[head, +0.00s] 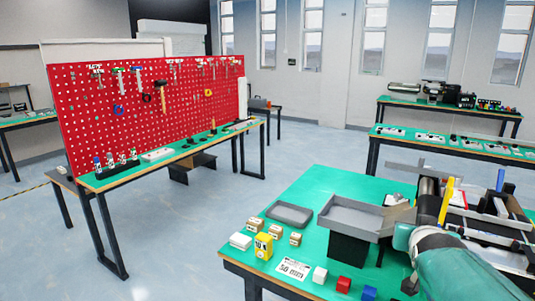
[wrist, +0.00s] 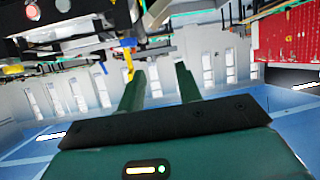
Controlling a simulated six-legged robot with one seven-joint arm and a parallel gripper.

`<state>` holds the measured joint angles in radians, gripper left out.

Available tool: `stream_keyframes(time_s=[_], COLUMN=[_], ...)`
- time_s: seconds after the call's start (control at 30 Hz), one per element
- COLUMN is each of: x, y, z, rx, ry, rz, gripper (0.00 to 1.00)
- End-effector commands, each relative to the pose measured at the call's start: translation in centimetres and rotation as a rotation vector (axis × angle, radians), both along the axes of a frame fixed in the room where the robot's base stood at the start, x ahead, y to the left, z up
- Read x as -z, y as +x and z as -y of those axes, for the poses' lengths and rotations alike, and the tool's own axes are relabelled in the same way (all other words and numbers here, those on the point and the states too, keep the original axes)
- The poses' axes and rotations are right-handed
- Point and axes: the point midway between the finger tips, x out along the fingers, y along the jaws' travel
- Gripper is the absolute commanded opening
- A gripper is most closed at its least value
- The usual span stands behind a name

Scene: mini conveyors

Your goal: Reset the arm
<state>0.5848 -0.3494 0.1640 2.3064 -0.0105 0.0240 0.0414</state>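My gripper (wrist: 158,88) shows in the wrist view with its two green fingers apart and nothing between them. Behind the fingers are the pale wall and windows. In the head view my green arm (head: 455,268) reaches in at the lower right, over the right part of the near table (head: 310,195). I cannot make out the fingertips in that view.
Near my arm are a conveyor (head: 430,200) and a grey tray (head: 350,216). Small boxes (head: 264,246), a white cube (head: 320,275), a red cube (head: 343,285) and a blue cube (head: 369,293) lie in front. A red pegboard (head: 150,130) stands left, with open floor between.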

Motion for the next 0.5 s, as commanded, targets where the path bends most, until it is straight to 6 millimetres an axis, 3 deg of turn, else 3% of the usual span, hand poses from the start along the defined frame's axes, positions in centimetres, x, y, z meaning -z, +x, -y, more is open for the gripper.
stream_keyframes(time_s=[0.03, 0.1, 0.3, 0.5], x=[0.5, 1.7, 5.0, 7.5], y=[-0.9, -2.7, -9.6, -15.8], z=[-2.9, -6.2, -14.3, -18.5], rx=[-0.048, -0.102, -0.266, -0.391], ry=[0.019, 0.051, 0.125, 0.165], rz=[-0.053, -0.141, -0.396, -0.595], gripper=[0.35, 0.35, 0.35, 0.35])
